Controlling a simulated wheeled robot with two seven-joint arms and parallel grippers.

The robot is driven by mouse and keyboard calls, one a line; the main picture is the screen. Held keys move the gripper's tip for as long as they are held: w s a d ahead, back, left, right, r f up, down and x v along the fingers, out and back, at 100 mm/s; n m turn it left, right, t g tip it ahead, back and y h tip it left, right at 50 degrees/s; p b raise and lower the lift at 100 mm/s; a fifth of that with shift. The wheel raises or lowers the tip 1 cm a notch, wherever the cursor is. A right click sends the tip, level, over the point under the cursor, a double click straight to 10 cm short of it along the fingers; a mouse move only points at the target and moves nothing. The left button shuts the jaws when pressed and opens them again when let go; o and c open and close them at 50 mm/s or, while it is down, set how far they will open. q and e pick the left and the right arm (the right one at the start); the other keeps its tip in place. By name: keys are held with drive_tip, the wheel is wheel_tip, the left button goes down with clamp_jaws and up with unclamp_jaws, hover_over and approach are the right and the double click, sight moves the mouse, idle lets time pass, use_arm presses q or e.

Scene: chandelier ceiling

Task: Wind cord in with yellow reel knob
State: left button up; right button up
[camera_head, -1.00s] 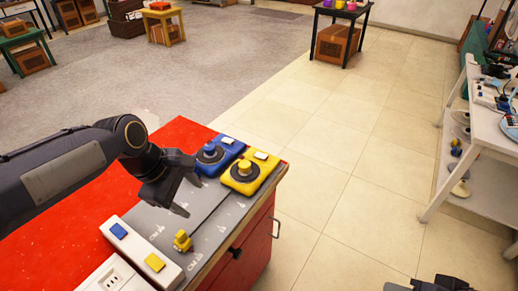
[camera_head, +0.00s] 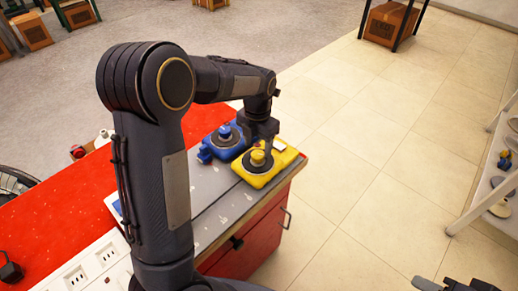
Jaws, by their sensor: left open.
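The yellow reel (camera_head: 251,180) sits near the right end of the red bench, with its yellow knob (camera_head: 258,158) on top of a dark disc. The blue reel (camera_head: 225,141) stands just to its left. My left gripper (camera_head: 259,143) is open, pointing down at the knob's far side; whether it touches the knob I cannot tell. A thin dark cord line (camera_head: 215,202) runs from the yellow reel along the grey mat (camera_head: 208,222) towards the lower left. My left arm hides its far end. A dark part, likely my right gripper (camera_head: 452,284), is cut off at the bottom edge.
The red bench (camera_head: 55,225) carries a white socket strip (camera_head: 90,268) at the front left. A white shelf (camera_head: 490,190) stands at the right. The tiled floor (camera_head: 350,190) between them is clear.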

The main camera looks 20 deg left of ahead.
sight(258, 154)
use_arm(q)
drive_tip(key=shift+f, duration=1.6)
drive_tip(key=shift+c, duration=0.5)
drive_tip(key=c, duration=0.9)
